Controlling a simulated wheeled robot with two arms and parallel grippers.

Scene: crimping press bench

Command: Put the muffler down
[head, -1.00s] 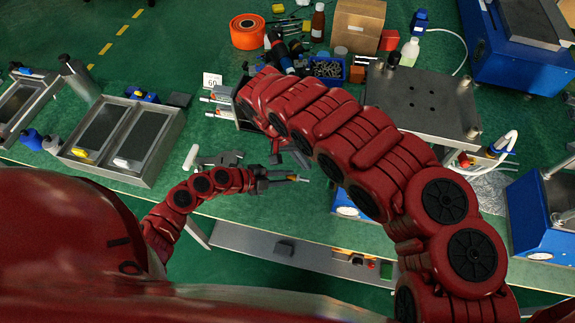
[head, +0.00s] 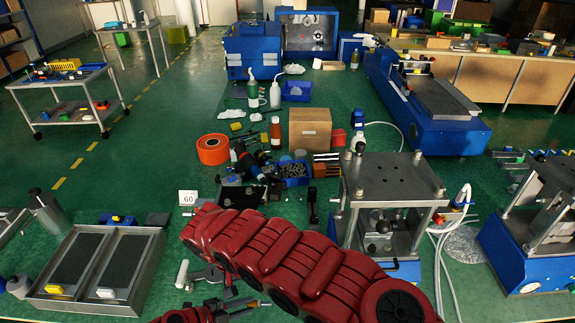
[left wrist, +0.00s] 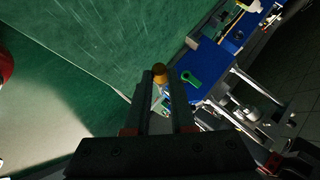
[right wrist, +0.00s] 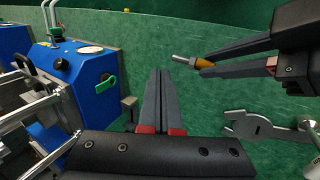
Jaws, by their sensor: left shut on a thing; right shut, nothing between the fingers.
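The muffler is a small part with an orange-brown body and a thin silver tip. My left gripper (head: 240,308) is shut on it, low in the head view. The muffler also shows in the right wrist view (right wrist: 203,63), between the tips of the left fingers, held above the green bench. In the left wrist view the muffler's round end (left wrist: 160,75) shows at the fingertips. My right gripper (right wrist: 160,74) is shut and empty, left of the muffler in its own wrist view. In the head view my red right arm largely hides the right gripper.
A grey metal tool (right wrist: 258,126) lies on the bench near the grippers. A two-part tray (head: 62,301) stands at left, a "60" card (head: 187,198) behind. A press (head: 395,185) stands at right. The bench shows free green surface (right wrist: 225,95) beneath the muffler.

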